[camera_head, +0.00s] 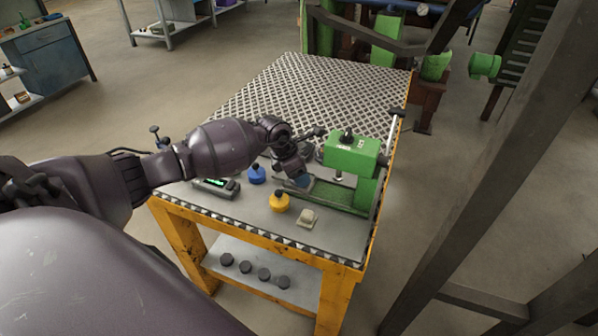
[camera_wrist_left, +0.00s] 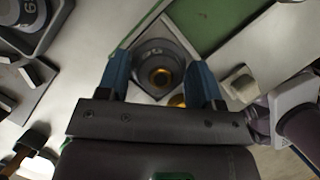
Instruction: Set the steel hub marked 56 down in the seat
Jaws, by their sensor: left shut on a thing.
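My left gripper (camera_head: 297,178) is low over the table, beside the green press (camera_head: 352,155). In the left wrist view, its two blue fingers (camera_wrist_left: 162,82) are shut on the round grey steel hub (camera_wrist_left: 148,62), which has a brass-coloured centre. Markings show on the hub's face, but I cannot read them surely. A pale square plate with a dark edge lies around and beneath the hub in that view; I cannot tell whether it is the seat or whether the hub touches it. In the head view the arm and gripper hide the hub. My right gripper is not in view.
A blue knobbed piece (camera_head: 257,174), a yellow one (camera_head: 279,202), a display box (camera_head: 216,188) and a pale block (camera_head: 307,218) stand near the gripper. Another marked hub (camera_wrist_left: 22,14) sits in a dark holder.

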